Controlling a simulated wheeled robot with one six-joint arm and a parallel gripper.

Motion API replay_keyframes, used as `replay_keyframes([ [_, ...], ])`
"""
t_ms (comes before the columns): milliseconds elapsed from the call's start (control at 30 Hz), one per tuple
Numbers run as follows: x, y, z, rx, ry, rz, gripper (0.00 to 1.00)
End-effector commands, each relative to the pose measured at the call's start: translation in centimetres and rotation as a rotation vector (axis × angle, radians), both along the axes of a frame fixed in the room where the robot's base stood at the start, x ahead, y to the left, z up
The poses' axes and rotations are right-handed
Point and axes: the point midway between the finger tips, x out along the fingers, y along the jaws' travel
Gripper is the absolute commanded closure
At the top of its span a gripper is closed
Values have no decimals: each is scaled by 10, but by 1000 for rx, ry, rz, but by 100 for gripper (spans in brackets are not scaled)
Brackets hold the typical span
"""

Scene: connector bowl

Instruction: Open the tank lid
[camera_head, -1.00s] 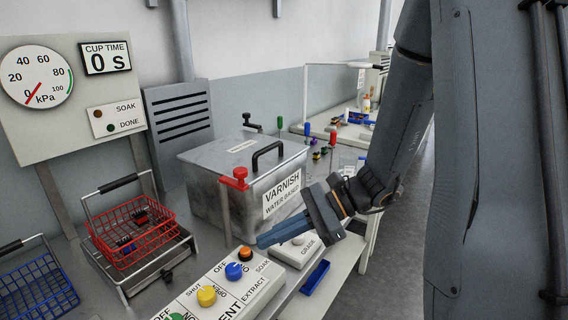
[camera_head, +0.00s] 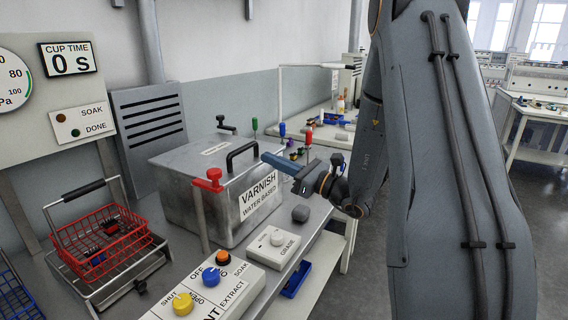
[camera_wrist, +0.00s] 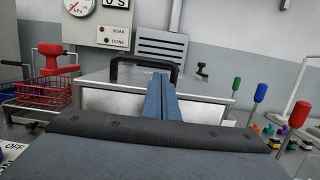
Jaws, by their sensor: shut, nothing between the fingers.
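The varnish tank (camera_head: 180,195) is a grey metal box with a label reading VARNISH WATER BASED. Its flat lid (camera_head: 195,158) lies closed on top. A black lid handle (camera_head: 243,152) stands up near the lid's right edge. A red clamp (camera_head: 208,182) sits at the tank's front edge; it also shows in the wrist view (camera_wrist: 54,60). My gripper (camera_head: 268,158) is shut and empty, its blue fingers close to the handle's right side. In the wrist view my fingers (camera_wrist: 160,84) point at the handle (camera_wrist: 125,66) and overlap its right part. I cannot tell whether they touch.
A red wire basket (camera_head: 105,245) stands on a drain stand at the left. A control panel with coloured knobs (camera_head: 210,277) and a grade box (camera_head: 274,248) lie in front of the tank. Red, blue and green upright handles (camera_head: 282,130) stand behind my gripper.

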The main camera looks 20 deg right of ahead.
Motion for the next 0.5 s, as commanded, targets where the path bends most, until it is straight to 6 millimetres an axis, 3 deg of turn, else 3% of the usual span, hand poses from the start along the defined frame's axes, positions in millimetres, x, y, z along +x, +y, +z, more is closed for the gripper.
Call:
replay_keyframes([
  [200,20,18,6,0,1,2,100],
  [500,27,23,6,-1,1,1,100],
])
